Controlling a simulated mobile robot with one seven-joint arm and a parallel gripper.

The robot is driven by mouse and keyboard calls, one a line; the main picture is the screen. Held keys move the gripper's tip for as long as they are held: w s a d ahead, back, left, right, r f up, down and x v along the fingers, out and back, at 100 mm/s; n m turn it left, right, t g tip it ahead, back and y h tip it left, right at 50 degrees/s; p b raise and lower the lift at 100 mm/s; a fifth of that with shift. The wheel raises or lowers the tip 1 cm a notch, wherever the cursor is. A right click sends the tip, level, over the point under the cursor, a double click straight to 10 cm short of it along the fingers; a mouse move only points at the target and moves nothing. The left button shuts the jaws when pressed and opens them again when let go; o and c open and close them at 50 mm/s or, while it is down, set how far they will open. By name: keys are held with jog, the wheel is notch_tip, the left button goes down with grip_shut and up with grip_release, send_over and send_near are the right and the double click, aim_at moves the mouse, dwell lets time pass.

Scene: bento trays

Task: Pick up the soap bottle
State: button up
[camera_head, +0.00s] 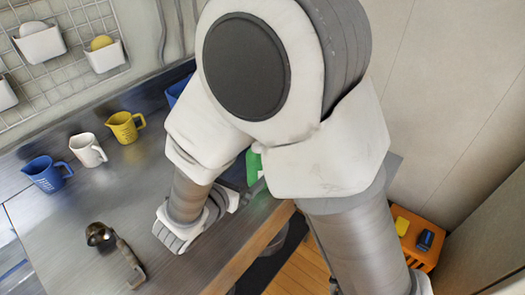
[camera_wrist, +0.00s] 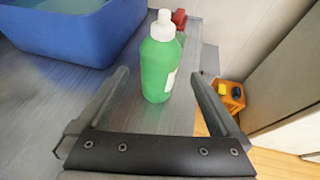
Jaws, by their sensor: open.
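The soap bottle (camera_wrist: 158,70) is green with a white cap and stands upright near the counter's edge in the wrist view. In the head view only a green sliver of the bottle (camera_head: 253,166) shows; my arm hides the rest. My gripper (camera_wrist: 160,77) is open and empty. Its two fingers point toward the bottle, which appears between them in the picture, slightly beyond the fingertips. I see no contact.
A blue tub (camera_wrist: 75,40) stands left of the bottle, and a red object (camera_wrist: 179,20) is just behind it. Blue (camera_head: 47,174), white (camera_head: 88,150) and yellow (camera_head: 125,127) mugs and a dark-headed tool (camera_head: 101,236) are on the counter. An orange crate (camera_head: 415,238) is beyond the edge.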

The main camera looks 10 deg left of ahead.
aim_at(253, 171)
jog(key=x, duration=0.2)
jog(key=shift+w+d+f, duration=0.1)
jog(key=shift+w+f, duration=0.1)
jog(key=shift+w, duration=0.1)
jog(key=w+f, duration=0.1)
jog(key=w+d+f, duration=0.1)
jog(key=w, duration=0.1)
jog(key=shift+w+f, duration=0.15)
jog(key=shift+f, duration=0.15)
jog(key=shift+w+d+f, duration=0.15)
jog(key=shift+w, duration=0.3)
grip_shut()
